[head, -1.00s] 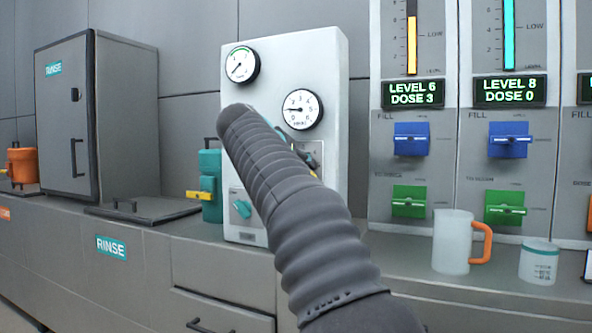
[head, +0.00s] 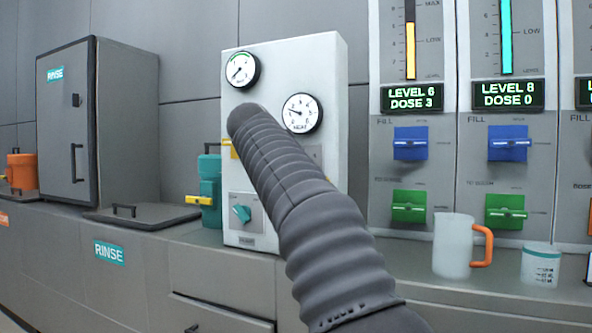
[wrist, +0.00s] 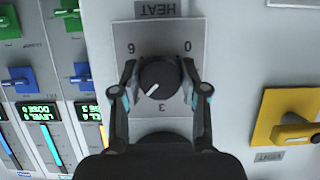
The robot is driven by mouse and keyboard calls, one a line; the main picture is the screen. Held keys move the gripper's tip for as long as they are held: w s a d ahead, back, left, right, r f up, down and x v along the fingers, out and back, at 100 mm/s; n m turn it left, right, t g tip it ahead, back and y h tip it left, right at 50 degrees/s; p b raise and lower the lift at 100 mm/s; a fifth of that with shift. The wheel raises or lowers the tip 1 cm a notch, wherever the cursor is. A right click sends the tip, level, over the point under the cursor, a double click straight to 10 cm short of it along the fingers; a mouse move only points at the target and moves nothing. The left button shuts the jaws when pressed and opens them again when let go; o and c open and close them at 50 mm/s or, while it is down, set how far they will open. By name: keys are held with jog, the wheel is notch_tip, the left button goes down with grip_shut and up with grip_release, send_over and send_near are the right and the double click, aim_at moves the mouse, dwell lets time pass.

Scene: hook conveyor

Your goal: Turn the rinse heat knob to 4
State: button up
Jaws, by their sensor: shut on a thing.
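The heat knob (wrist: 160,77) is round and black, on a grey plate (wrist: 128,38) with an upside-down HEAT label in the wrist view. The plate reads 0, 3 and 6. The knob's white pointer aims to the lower left, between 3 and 6, roughly near 4. My gripper (wrist: 160,80) is shut on the knob, one finger on each side. In the head view my arm hides the knob and gripper. The heat gauge (head: 301,113) on the white panel (head: 320,70) has its needle pointing left and slightly up.
A yellow vent handle (wrist: 290,118) sits beside the knob plate. Another gauge (head: 241,69) and a teal knob (head: 241,213) are on the panel. A frosted jug (head: 453,246) and a beaker (head: 540,264) stand on the counter at right.

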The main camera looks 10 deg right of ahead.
jog(key=o, duration=1.1)
jog(key=shift+o, duration=0.2)
jog(key=v, duration=1.2)
jog(key=shift+w+a, duration=0.1)
